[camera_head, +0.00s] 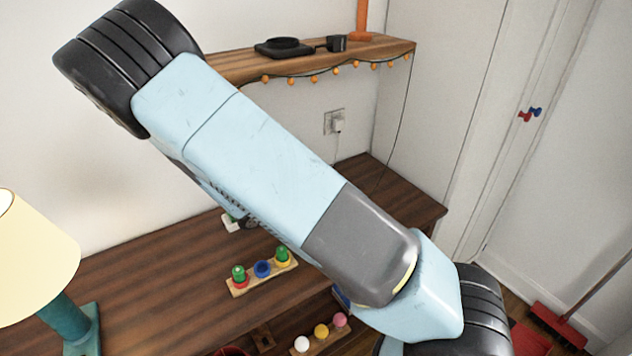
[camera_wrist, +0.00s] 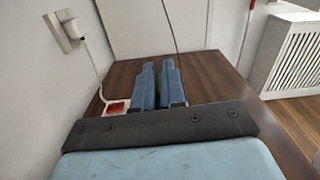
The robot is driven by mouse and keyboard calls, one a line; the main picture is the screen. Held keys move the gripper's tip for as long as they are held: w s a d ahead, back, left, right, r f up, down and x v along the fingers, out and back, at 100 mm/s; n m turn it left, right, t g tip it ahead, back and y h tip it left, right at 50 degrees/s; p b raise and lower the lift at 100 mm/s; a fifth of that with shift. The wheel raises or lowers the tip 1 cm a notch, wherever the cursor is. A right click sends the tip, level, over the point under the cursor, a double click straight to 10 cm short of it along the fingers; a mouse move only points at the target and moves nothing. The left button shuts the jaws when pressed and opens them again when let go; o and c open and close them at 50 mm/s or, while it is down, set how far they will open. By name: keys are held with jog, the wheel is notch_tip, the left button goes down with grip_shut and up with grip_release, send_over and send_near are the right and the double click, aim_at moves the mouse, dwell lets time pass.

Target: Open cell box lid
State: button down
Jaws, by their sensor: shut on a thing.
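My gripper (camera_wrist: 164,66) shows in the wrist view as two blue fingers pointing forward over the dark wooden tabletop, with only a thin gap between them. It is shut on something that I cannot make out. I cannot identify the cell box or its lid in either view. A small white object with a red top (camera_wrist: 115,107) lies left of the fingers, by the wall, with a white cable running to it. In the head view my arm crosses the middle and my gripper is hidden.
The dark wooden table (camera_head: 150,278) holds a lamp (camera_head: 40,245) and a wooden strip with coloured pieces (camera_head: 262,268). A second strip with balls (camera_head: 321,332) is lower down. A shelf (camera_head: 300,65) hangs on the wall behind. A radiator cover (camera_wrist: 288,60) is at right.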

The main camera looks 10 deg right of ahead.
jog(key=c, duration=1.3)
grip_release()
jog(key=shift+d, duration=0.4)
jog(key=shift+a, duration=0.6)
jog(key=shift+v, duration=7.75)
jog(key=v, duration=1.3)
jog(key=shift+a+f, duration=0.15)
jog(key=shift+a, duration=0.25)
